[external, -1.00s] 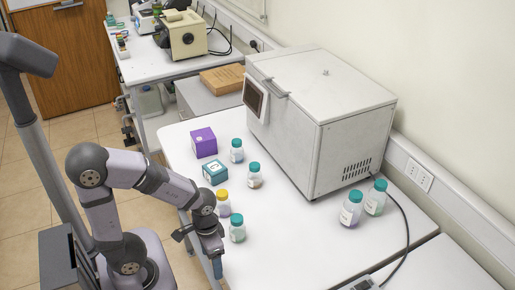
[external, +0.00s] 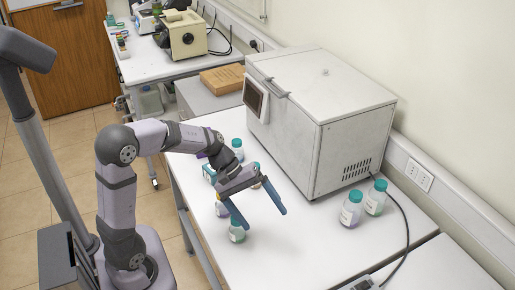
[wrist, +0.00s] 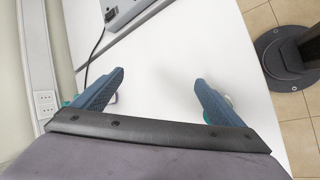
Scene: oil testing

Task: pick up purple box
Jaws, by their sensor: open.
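The purple box (external: 202,155) stands near the far left edge of the white table. In the external view my arm covers nearly all of it, and only a sliver shows below the forearm. My gripper (external: 263,220) is open and empty, with its two blue fingers spread. It is above the table, in front of the box and to its right, well apart from it. The wrist view shows the open fingers (wrist: 159,76) over bare table, with no purple box in sight.
A teal box (external: 209,173) and a teal-capped bottle (external: 237,146) are near the purple box. Another teal-capped bottle (external: 237,234) stands below my gripper. A large grey oven (external: 325,125) fills the back, with two bottles (external: 351,210) at its right. The table's front middle is clear.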

